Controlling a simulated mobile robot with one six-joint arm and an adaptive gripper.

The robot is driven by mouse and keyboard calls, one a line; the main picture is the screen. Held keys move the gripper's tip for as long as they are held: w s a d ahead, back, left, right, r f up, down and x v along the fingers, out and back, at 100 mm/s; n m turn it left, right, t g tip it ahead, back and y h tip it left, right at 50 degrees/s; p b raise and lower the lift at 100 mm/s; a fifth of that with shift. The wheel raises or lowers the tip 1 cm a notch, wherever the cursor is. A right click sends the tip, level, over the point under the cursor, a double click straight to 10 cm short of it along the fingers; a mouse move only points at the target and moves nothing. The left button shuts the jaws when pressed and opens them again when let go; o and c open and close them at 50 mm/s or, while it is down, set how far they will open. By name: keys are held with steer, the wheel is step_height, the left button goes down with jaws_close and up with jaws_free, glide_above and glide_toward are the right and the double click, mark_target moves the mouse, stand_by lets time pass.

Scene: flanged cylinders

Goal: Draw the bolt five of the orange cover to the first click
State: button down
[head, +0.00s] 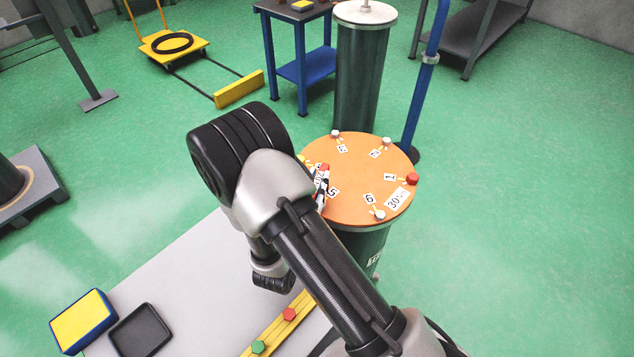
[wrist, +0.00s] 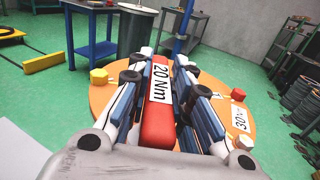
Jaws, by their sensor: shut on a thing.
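The orange cover (head: 360,165) is a round disc on top of a dark green cylinder, with numbered labels around its rim. The label 5 (head: 333,192) lies beside my gripper (head: 321,186); bolt five itself is hidden behind my gripper and arm. My gripper is shut on a red tool (wrist: 158,126) with a white "20 Nm" label, held over the left part of the cover. Whether its tip touches a bolt cannot be seen. A red bolt (head: 412,178) stands by label 1, a pale bolt (head: 379,215) by label 6, and a yellow bolt (wrist: 98,77) at the left rim.
A grey bench top (head: 190,285) bears a yellow rail (head: 272,333) with a red and a green hexagonal piece, beside a black tray (head: 141,331) and a yellow-blue box (head: 83,322). A blue post (head: 424,85) and another cylinder (head: 361,70) stand behind the cover. Floor at right is clear.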

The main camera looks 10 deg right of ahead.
steer(key=shift+r, duration=0.1)
stand_by(0.3)
steer(key=shift+r+p, duration=2.4)
steer(key=shift+r, duration=0.7)
